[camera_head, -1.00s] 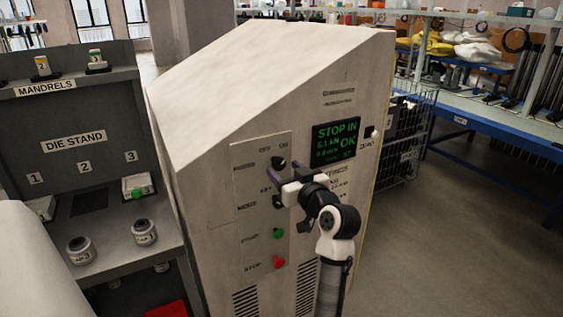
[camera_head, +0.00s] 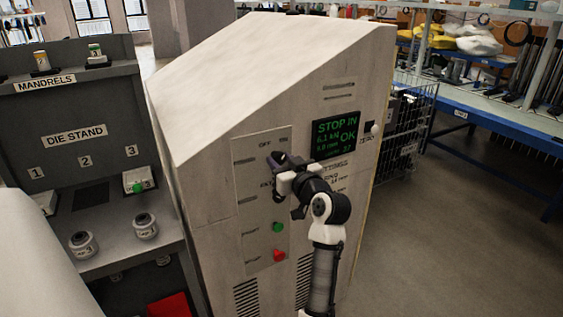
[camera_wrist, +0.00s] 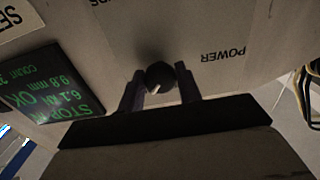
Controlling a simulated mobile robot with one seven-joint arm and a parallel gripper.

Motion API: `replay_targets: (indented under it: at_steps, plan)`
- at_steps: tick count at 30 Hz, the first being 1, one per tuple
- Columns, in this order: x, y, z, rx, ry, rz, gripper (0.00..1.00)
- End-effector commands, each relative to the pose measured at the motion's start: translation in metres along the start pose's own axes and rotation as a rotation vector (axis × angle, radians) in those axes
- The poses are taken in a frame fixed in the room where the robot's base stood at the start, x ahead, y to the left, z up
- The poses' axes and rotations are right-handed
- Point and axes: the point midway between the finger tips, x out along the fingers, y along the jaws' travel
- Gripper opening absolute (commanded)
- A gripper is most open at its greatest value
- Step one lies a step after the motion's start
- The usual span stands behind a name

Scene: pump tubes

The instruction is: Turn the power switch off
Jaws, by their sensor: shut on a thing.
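The power switch is a dark round knob (camera_wrist: 160,76) with a small pale mark on its edge. It sits beside the printed word POWER (camera_wrist: 223,55) on the grey panel. In the wrist view, my gripper's (camera_wrist: 161,84) two purple fingers stand on either side of the knob and are shut on it. In the head view, my gripper (camera_head: 279,162) is at the upper control panel (camera_head: 250,205), just under the OFF and ON labels, and hides the knob. Which label the knob points to cannot be told.
A screen (camera_head: 336,135) reads STOP IN and OK in green. A white knob (camera_head: 375,129) is right of it. A green button (camera_head: 278,227) and a red button (camera_head: 279,255) are below my gripper. The die stand (camera_head: 75,140) is at left; open floor is at right.

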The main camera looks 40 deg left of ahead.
Motion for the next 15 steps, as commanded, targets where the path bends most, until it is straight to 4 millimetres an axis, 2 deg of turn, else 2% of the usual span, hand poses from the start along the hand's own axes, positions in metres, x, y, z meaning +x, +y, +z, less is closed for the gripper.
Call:
replay_targets:
  at_steps: [8,15]
  plan:
    - [-0.0004,0.0007,0.0036,-0.068,0.000,0.001,0.12]
    - [-0.0008,0.0016,0.0060,-0.237,0.001,0.002,0.12]
